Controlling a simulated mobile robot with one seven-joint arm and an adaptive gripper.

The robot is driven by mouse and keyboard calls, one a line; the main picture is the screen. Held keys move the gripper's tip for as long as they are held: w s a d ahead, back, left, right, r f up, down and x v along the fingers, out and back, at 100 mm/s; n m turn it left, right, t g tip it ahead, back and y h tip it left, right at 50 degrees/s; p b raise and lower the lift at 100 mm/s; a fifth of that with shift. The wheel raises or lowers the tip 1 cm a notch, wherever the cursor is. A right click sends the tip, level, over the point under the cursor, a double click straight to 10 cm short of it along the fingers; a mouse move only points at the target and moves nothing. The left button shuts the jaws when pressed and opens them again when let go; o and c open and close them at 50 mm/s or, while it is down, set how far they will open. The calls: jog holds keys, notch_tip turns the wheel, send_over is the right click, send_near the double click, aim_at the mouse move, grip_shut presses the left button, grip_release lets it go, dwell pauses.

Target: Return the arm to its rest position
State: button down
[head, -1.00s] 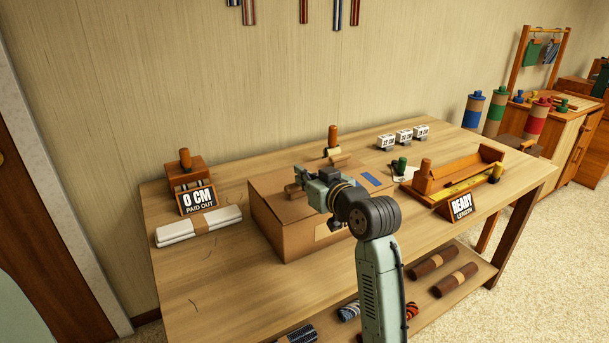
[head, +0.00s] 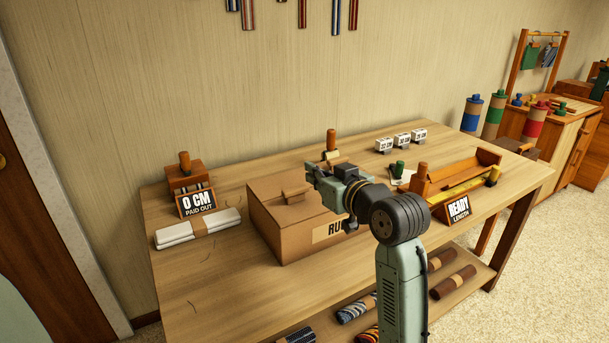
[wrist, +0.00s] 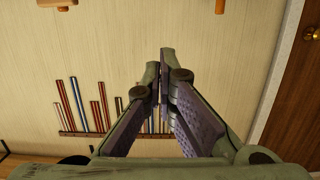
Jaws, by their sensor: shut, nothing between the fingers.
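My gripper (head: 312,177) shows in the head view above the cardboard box on the table, pointing left and away. In the wrist view its two fingers (wrist: 162,85) are shut together with nothing between them. The wrist view faces the wall, with coloured strips (wrist: 95,105) on it and a brown door (wrist: 295,100) at the right. My arm rises from the lower right of the table and hides part of the box's right side and part of the table behind it.
The cardboard box (head: 285,235) stands mid-table. Several rolls (head: 452,281) lie on the lower shelf.

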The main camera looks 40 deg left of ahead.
jog(key=shift+r+v, duration=0.2)
jog(key=shift+v, duration=1.35)
